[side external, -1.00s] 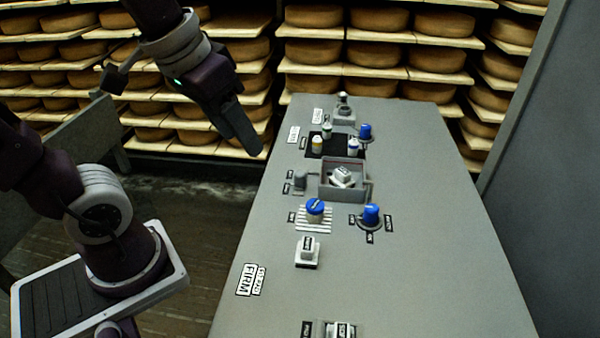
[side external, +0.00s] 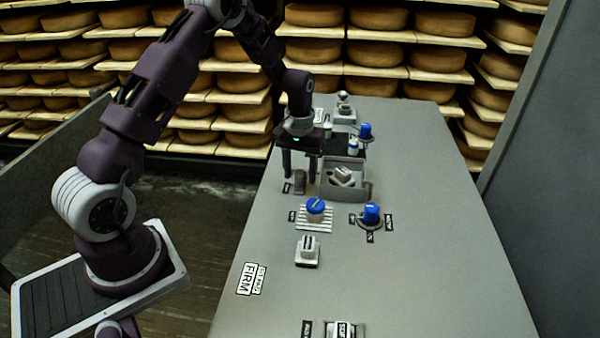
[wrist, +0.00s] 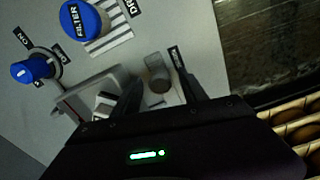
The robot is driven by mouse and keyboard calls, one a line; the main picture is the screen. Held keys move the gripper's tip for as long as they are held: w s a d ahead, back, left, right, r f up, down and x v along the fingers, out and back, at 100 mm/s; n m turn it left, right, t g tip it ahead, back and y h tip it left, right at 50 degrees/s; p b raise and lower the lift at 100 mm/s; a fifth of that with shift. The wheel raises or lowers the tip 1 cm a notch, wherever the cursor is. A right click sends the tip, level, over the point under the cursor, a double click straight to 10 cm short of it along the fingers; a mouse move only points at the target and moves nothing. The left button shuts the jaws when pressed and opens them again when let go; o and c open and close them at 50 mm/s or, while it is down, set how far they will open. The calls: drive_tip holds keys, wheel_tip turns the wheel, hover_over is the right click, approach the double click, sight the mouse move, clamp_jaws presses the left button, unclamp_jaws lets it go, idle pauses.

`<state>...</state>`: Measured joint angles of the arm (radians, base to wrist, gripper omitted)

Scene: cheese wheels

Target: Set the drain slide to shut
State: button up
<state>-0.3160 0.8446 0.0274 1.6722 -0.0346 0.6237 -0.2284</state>
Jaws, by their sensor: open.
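The likely drain slide is a small grey upright knob (side external: 299,183) on the panel, just left of the sunken basin (side external: 345,193). It also shows in the wrist view as a rounded grey-brown stub (wrist: 158,80) with a small dark label beside it. Its marking is too small to read, and I cannot tell its set position. My gripper (side external: 300,178) points down over it, open. In the wrist view the two fingers (wrist: 161,74) stand on either side of the stub, with a gap to each. Contact is not visible.
A white block (side external: 343,174) lies in the basin, close to my right finger. A blue-topped filter jar (side external: 315,208) sits on a striped pad in front, with a blue dial (side external: 371,215) to its right. A white switch (side external: 307,250) stands nearer.

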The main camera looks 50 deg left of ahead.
drive_tip(key=shift+f, duration=0.25)
clamp_jaws()
drive_tip(key=shift+r, duration=0.1)
idle(1.2)
